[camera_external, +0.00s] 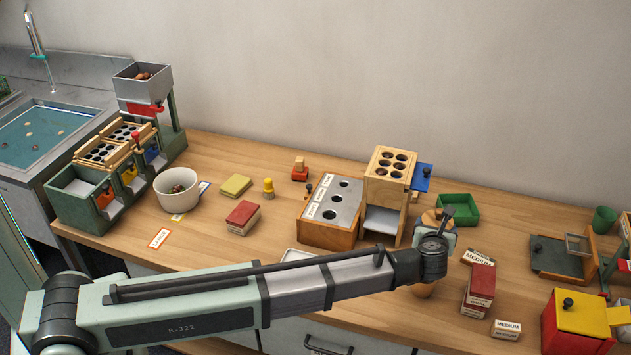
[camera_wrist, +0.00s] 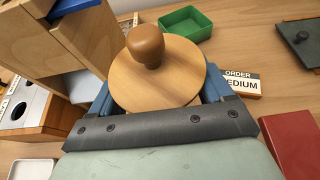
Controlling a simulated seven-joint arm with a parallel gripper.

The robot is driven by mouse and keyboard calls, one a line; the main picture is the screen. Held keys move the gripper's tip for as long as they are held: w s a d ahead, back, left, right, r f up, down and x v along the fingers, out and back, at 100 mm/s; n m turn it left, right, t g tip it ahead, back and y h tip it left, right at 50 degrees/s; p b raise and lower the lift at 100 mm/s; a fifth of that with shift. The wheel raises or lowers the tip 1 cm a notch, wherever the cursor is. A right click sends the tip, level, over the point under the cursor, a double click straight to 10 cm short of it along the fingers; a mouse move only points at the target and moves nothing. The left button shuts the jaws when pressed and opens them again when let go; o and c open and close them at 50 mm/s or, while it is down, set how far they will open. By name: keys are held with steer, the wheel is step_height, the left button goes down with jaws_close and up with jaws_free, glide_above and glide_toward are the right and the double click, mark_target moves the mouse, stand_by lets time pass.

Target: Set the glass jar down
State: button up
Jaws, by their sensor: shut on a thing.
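The glass jar shows mainly as its round wooden lid (camera_wrist: 185,75) with a brown knob (camera_wrist: 145,45), filling the middle of the wrist view. In the external view the lid (camera_external: 431,217) shows just behind the end of my arm. My gripper (camera_wrist: 158,88) is shut on the jar, with blue fingers on both sides below the lid. The jar looks upright. Its glass body and base are mostly hidden by the lid and my gripper, so I cannot tell whether it touches the table.
An order card reading MEDIUM (camera_wrist: 238,82) lies right of the jar. A green tray (camera_external: 458,209) is behind it. A wooden stand with holes (camera_external: 388,190) is close on the left. A red box (camera_external: 478,290) stands to the right. Bare table shows around the card.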

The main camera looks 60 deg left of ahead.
steer(key=w+a, duration=0.4)
steer(key=shift+w+f, duration=0.1)
steer(key=shift+f, duration=3.4)
steer(key=o, duration=1.1)
steer(key=shift+f, duration=0.15)
steer(key=shift+s+d+r, duration=0.15)
steer(key=shift+s+r, duration=0.1)
steer(key=shift+r, duration=0.05)
steer(key=v, duration=1.1)
steer(key=shift+s+d+r, duration=0.1)
